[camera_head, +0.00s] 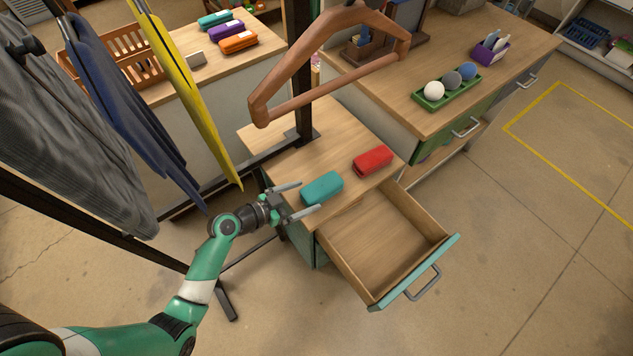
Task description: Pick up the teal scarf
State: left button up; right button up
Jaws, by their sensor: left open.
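A teal folded scarf (322,188) lies on top of the small wooden cabinet (282,165), near its front left edge. A red folded scarf (373,160) lies to its right on the same top. My left gripper (308,198) is open, with its two fingers pointing right toward the teal scarf. One finger is at the scarf's far left side and the other at its near left side. I cannot tell whether they touch it. My right gripper is not in view.
An empty drawer (438,244) with a teal front stands pulled out below the scarves. A wooden hanger (258,108) hangs above the cabinet. Yellow (186,85), blue (120,95) and grey (62,130) cloths hang at left. A green tray (420,101) with balls sits on the right counter.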

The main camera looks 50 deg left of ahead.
aim_at(321, 190)
pick_arm(q)
jog(key=x, duration=0.6)
jog(key=shift+w+d, duration=0.25)
jog(key=shift+w, duration=0.1)
jog(key=c, duration=1.3)
